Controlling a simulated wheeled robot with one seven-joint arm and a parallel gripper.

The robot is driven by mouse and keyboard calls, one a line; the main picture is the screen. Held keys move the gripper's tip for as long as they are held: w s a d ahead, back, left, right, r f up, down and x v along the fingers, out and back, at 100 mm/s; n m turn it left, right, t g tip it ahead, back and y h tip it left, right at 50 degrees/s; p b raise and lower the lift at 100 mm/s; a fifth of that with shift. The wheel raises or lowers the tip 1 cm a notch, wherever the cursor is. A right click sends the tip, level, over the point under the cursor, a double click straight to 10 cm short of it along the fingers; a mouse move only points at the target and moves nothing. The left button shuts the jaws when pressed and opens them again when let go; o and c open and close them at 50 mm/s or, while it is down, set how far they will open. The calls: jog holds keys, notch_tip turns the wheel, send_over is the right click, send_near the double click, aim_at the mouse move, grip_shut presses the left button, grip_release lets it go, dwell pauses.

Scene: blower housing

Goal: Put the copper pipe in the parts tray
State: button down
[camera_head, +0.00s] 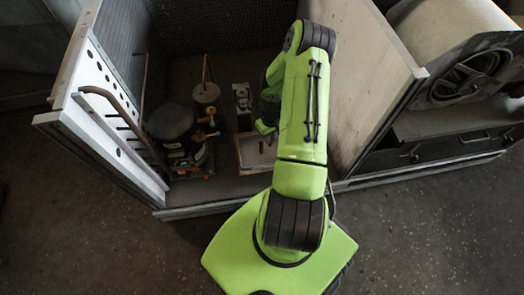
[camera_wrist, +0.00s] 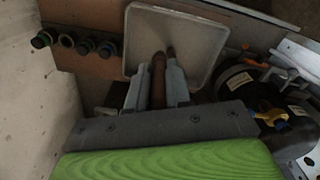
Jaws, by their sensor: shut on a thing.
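The copper pipe (camera_wrist: 158,75) is brown and thin, and in the wrist view it stands between my gripper's (camera_wrist: 157,82) two grey fingers. My gripper is shut on it. The pipe's far end shows against the pale parts tray (camera_wrist: 138,40); a second dark brown shape beside it may be its shadow. I cannot tell whether the pipe touches the tray. In the head view the tray (camera_head: 248,166) lies on the housing floor. My gripper (camera_head: 263,127) is over its far part, and my arm hides part of the tray and the held pipe.
The black compressor (camera_head: 170,122) with pipes and yellow fittings stands left of the tray. A grey block (camera_head: 242,98) is behind the tray. A white perforated panel (camera_head: 112,120) bounds the left, and a pale wall (camera_head: 370,85) the right. The wrist view shows several dark round fittings (camera_wrist: 65,40).

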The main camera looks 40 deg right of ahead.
notch_tip(320, 180, down, 10)
jog(key=b, duration=0.3)
jog(key=shift+s+f, duration=0.1)
jog(key=c, duration=1)
grip_release()
jog(key=shift+c, duration=0.2)
